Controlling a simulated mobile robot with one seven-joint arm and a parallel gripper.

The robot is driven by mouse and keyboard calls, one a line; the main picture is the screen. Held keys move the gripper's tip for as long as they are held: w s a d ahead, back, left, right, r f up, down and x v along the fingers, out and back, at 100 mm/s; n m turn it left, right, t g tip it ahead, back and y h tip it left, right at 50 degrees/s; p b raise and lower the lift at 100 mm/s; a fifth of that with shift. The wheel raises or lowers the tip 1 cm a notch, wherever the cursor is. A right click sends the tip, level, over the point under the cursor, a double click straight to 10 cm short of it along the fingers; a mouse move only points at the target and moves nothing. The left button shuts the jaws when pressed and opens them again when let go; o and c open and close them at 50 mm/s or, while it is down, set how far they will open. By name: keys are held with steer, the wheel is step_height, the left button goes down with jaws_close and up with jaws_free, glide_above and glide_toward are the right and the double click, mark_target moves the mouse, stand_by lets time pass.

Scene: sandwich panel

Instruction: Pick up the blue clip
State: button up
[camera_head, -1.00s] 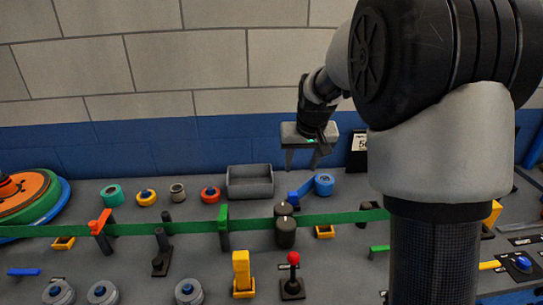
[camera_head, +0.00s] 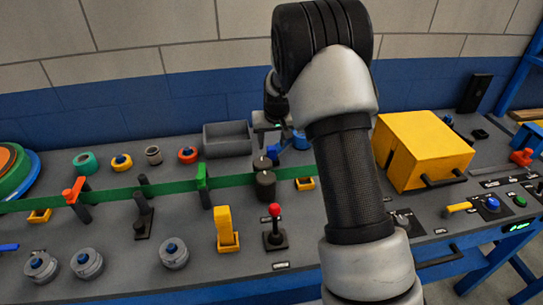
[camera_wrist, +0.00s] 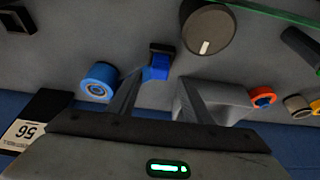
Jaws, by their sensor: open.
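The blue clip (camera_wrist: 157,68) sits on a short black post in the wrist view, a little ahead of my fingertips. In the head view the blue clip (camera_head: 276,146) is partly hidden near my gripper. My gripper (camera_wrist: 162,86) is open and empty. In the wrist view the clip lies between the lines of the two fingers, closer to the left fingertip, which seems to overlap its edge; I cannot tell whether they touch. In the head view my gripper (camera_head: 266,134) is small and partly covered by my arm.
A blue ring (camera_wrist: 98,82) stands left of the clip. A dark round knob (camera_wrist: 208,30) is close on its other side. A grey bin (camera_head: 227,139) is left of my gripper. A green band (camera_head: 120,190) crosses the panel. A yellow box (camera_head: 425,148) is to the right.

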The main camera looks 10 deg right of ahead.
mark_target(272, 148)
steer(key=x, duration=0.5)
steer(key=shift+s, duration=0.1)
jaws_close()
